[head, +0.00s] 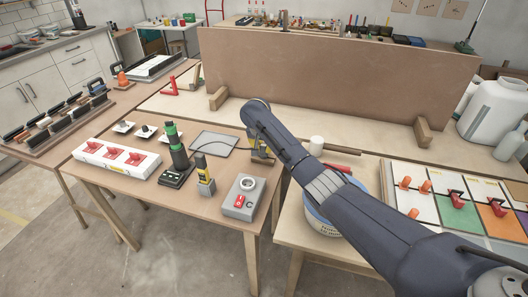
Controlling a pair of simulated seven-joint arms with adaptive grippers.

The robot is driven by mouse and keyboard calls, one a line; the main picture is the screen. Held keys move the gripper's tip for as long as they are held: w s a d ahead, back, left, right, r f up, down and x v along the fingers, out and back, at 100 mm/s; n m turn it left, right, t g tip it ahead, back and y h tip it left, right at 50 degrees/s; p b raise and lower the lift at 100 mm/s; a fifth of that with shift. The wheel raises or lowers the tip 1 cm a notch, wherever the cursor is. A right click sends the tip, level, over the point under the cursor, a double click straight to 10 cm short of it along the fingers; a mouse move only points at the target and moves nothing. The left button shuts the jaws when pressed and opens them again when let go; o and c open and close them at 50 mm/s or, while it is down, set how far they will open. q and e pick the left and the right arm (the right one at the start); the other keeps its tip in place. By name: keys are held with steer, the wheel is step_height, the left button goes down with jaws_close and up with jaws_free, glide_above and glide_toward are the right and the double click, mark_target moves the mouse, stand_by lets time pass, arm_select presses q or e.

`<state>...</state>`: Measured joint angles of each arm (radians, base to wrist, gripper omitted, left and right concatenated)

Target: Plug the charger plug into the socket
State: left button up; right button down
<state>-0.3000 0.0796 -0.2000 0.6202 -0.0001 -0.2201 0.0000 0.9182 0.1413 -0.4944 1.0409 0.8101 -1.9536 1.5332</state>
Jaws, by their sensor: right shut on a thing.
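The socket (248,183) is a round white outlet on top of a grey box (236,212) with a red switch, near the front right edge of the left table. My right gripper (262,155) points down at the right edge of this table, behind the socket box and apart from it. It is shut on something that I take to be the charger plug. The plug itself is hidden by the gripper and my arm. A thin dark cord (216,143) lies over a grey pad left of the gripper. My left gripper is not in view.
Left of the socket box stand a yellow-and-black upright block (204,174) and a dark post with green bands (175,147). A white strip with red switches (117,158) lies farther left. A brown panel (310,85) stands behind. A bowl (332,217) sits under my right arm.

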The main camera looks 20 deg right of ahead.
steer(key=shift+r, duration=2.35)
